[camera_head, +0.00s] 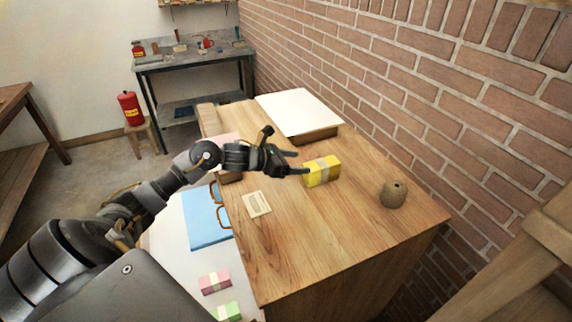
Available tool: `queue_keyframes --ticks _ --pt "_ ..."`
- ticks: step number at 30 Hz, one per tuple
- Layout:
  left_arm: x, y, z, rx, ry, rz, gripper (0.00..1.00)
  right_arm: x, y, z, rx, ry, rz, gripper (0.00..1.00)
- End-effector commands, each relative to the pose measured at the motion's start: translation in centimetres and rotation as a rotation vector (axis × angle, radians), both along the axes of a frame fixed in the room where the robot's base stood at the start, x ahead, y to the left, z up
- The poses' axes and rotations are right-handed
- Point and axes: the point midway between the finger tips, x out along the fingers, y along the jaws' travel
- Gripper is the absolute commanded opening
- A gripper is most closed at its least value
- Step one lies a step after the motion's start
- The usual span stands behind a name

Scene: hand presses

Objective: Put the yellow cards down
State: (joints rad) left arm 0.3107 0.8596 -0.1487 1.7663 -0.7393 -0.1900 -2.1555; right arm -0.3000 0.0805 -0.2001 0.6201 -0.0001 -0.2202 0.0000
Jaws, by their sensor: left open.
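The yellow cards (322,171) form a small banded stack with a pale band around the middle. They rest on the wooden table top, left of the brown round pot. My left gripper (298,163) is open, with its fingers just left of the stack and pointing toward it. Whether a fingertip touches the stack I cannot tell. My right gripper is not in view.
The wooden table (290,240) has free room in front of the cards. A brown pot (393,194) stands to the right, and a white board (300,112) lies behind. A small card (256,204), blue folder (206,218), pink stack (214,283) and green stack (227,312) lie left.

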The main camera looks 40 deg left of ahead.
Motion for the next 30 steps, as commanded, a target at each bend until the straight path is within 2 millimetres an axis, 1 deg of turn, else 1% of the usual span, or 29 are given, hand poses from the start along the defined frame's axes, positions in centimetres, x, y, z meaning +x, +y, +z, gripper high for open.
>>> queue_keyframes --ticks 1,3,9,26,28,30 --pt "-0.8 0.4 0.0 0.006 0.0 -0.003 0.67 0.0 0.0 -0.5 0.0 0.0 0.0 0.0" --pt "-1.7 0.9 0.5 0.004 0.0 -0.002 0.67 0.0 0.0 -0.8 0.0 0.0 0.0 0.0" --pt "-3.1 1.7 1.4 0.001 0.001 -0.002 0.67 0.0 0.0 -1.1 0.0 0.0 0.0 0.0" --pt "-3.2 1.8 1.6 -0.001 0.0 -0.002 0.67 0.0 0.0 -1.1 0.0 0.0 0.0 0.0" --pt "-3.2 1.8 1.8 -0.001 0.0 -0.002 0.67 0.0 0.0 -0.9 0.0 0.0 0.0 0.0" --pt "-3.2 1.8 2.5 -0.001 0.0 -0.002 0.67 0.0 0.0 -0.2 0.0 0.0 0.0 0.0"
